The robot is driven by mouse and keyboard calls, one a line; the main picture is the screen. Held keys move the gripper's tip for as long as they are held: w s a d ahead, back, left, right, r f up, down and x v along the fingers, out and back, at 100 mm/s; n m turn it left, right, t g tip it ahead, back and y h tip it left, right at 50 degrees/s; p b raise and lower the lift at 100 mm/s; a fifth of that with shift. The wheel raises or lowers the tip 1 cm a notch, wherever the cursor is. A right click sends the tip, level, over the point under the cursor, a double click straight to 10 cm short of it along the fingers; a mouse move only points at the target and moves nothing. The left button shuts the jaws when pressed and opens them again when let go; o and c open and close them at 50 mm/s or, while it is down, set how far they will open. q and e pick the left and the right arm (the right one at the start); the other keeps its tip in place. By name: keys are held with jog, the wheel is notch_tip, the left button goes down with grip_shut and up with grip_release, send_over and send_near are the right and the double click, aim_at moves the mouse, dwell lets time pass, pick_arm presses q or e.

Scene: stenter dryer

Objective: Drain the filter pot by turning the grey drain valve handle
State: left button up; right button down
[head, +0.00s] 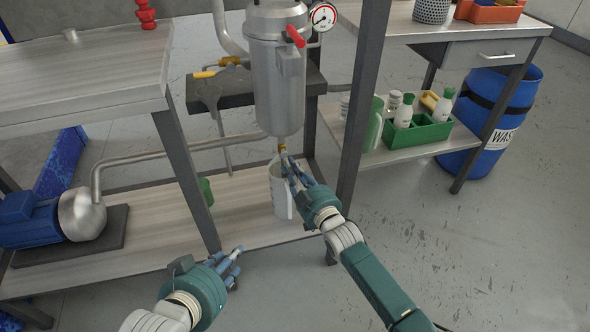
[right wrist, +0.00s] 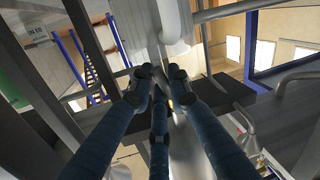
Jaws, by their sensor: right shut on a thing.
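The filter pot (head: 277,88) is a grey metal cylinder with a red-handled valve (head: 295,36) and a gauge near its top. A small brass fitting (head: 282,148) sits under its bottom end. My right gripper (head: 286,163) is at this fitting, its blue fingers shut on the grey drain valve handle, which they mostly hide. In the right wrist view the fingertips (right wrist: 156,80) close together below the pot. A white jug (head: 281,196) stands on the lower shelf under the outlet, partly behind my right fingers. My left gripper (head: 237,264) is low and away from the pot; its finger opening is unclear.
A blue pump (head: 38,217) with a metal pipe (head: 150,157) stands at left on the lower shelf (head: 140,241). A dark table leg (head: 362,100) rises just right of the pot. A green crate (head: 420,131) with bottles is on the right bench's shelf. Open floor lies at right.

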pick_arm(q)
jog(key=shift+w+d+r+t, duration=0.15)
jog(key=shift+w+r+t, duration=0.15)
jog(key=shift+w+r, duration=0.05)
pick_arm(e)
jog(key=shift+s+a+f, duration=0.15)
jog(key=shift+f, duration=0.1)
jog(key=c, duration=1.7)
grip_release()
jog(key=shift+v, duration=3.95)
jog(key=shift+r, duration=0.1)
